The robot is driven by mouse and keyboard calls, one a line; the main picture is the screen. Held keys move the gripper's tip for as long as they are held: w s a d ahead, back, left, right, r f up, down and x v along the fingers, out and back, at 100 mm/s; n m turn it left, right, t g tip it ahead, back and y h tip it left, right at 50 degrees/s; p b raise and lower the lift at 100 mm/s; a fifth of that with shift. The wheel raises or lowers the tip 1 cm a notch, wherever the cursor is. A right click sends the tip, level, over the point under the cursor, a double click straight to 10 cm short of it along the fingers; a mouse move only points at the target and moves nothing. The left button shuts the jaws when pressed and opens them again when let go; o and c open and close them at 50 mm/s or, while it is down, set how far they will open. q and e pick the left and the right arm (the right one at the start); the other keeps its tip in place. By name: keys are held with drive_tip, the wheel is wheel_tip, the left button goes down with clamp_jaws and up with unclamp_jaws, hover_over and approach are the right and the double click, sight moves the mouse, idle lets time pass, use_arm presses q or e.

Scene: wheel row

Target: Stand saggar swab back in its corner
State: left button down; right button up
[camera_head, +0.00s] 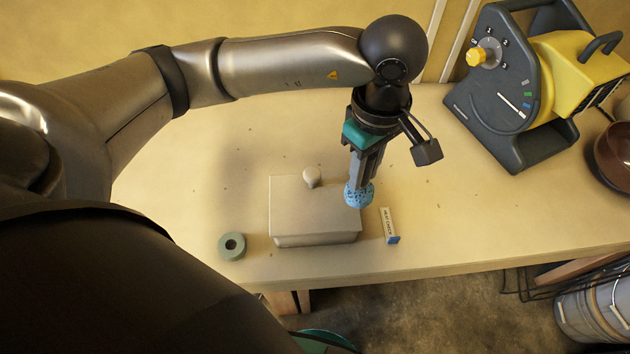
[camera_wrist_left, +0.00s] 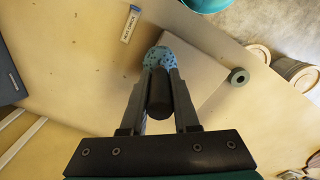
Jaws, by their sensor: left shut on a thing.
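My left gripper (camera_head: 358,180) points down just right of the pale lidded box (camera_head: 300,226) on the bench. It is shut on a swab with a blue, dark-speckled head (camera_head: 358,196). In the left wrist view the swab's dark, round handle (camera_wrist_left: 158,92) sits between the fingers, with the blue head (camera_wrist_left: 160,57) beyond the fingertips. The head is close beside the box's right side; I cannot tell whether it touches the box or the bench. My right gripper is not in view.
A small white-and-blue bar with lettering (camera_head: 389,225) lies right of the swab. A grey-green ring (camera_head: 232,246) lies left of the box. A dark and yellow machine with a dial (camera_head: 530,85) stands at the back right. The bench's front edge is close; its left back is bare.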

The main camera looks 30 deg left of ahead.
use_arm(q)
drive_tip(key=shift+r+p, duration=0.35)
drive_tip(key=shift+r, duration=0.75)
